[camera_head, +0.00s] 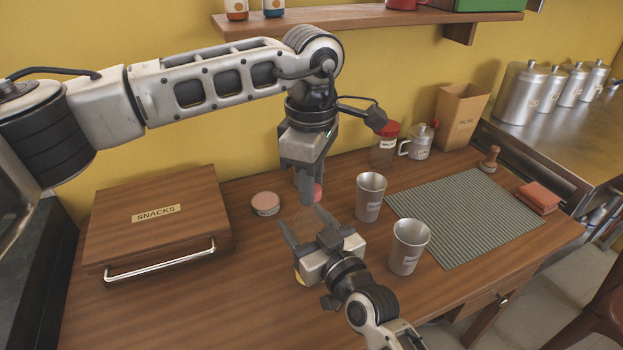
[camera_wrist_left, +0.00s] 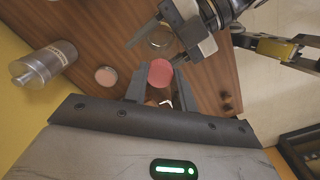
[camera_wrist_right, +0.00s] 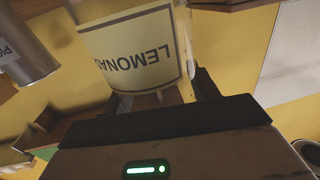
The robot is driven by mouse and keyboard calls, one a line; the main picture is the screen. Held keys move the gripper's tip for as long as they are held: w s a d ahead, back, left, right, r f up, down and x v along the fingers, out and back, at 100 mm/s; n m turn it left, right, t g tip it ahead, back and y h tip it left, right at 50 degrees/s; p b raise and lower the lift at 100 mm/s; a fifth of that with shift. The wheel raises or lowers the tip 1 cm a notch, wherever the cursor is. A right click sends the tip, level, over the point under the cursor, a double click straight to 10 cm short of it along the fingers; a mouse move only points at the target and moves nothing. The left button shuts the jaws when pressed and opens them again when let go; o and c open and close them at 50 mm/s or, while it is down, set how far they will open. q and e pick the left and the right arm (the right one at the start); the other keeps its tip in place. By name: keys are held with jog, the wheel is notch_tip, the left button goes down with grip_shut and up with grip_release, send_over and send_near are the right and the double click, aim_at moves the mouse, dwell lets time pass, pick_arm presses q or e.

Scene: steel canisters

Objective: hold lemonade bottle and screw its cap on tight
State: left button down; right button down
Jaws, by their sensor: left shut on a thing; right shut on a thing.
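The lemonade bottle (camera_head: 311,218) is clear and stands between the fingers of my right gripper (camera_head: 305,223), which is shut on it. Its yellow label (camera_wrist_right: 135,50) reads upside down in the right wrist view. My left gripper (camera_head: 308,190) points down from above, shut on a pinkish-red cap (camera_wrist_left: 160,74). In the head view the cap sits just above the bottle's top. In the left wrist view the bottle's clear round outline (camera_wrist_left: 160,38) shows off to one side of the cap. Whether cap and bottle touch is unclear.
A round pink-lidded tin (camera_head: 265,204) and a wooden SNACKS box (camera_head: 160,245) are to the left. Two steel cups (camera_head: 371,197) (camera_head: 409,247) and a striped mat (camera_head: 470,215) are to the right. A steel canister (camera_wrist_left: 45,63) shows in the left wrist view.

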pick_arm(q)
jog(key=c, duration=1.1)
grip_release()
jog(key=shift+o, duration=0.2)
notch_tip(320, 180, up, 12)
pick_arm(e)
jog(key=shift+c, duration=1.6)
grip_release()
jog(key=shift+s, duration=0.1)
jog(key=v, duration=1.6)
